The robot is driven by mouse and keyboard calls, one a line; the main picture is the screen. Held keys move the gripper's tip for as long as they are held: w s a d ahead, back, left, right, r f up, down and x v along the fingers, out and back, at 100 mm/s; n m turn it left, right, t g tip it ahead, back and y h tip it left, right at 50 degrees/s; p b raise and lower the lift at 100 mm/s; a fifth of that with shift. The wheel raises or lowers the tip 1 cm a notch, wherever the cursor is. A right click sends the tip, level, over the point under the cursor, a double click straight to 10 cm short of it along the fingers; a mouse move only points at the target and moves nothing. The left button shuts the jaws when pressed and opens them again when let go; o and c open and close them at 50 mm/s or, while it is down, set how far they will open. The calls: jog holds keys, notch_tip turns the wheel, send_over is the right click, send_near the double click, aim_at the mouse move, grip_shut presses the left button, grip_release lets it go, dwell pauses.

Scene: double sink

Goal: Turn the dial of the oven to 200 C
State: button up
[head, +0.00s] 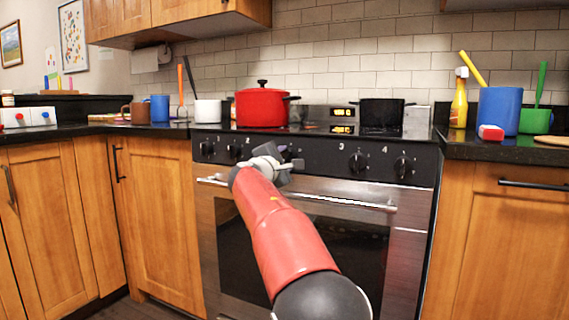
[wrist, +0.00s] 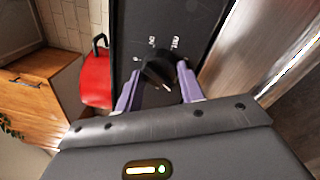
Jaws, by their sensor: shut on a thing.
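The oven (head: 345,240) has a black control panel with several knobs along its top front. My gripper (head: 284,160) is at the panel, a little left of its middle, and covers part of it in the head view. In the wrist view my gripper (wrist: 158,84) has its two purple fingers on either side of a black dial (wrist: 157,68), shut on it. White markings sit around the dial, but they are too small and blurred to read surely. A light mark shows on the dial's lower part. The dial itself is hidden in the head view.
A red pot (head: 262,108) and a black pot (head: 381,112) stand on the stove above the panel. The oven's handle bar (head: 345,199) runs just below the knobs.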

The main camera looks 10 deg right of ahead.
jog(key=shift+c, duration=0.2)
jog(key=o, duration=1)
jog(key=b+v, duration=0.1)
jog(key=v, duration=0.6)
jog(key=shift+s+a, duration=0.25)
jog(key=shift+s, duration=0.1)
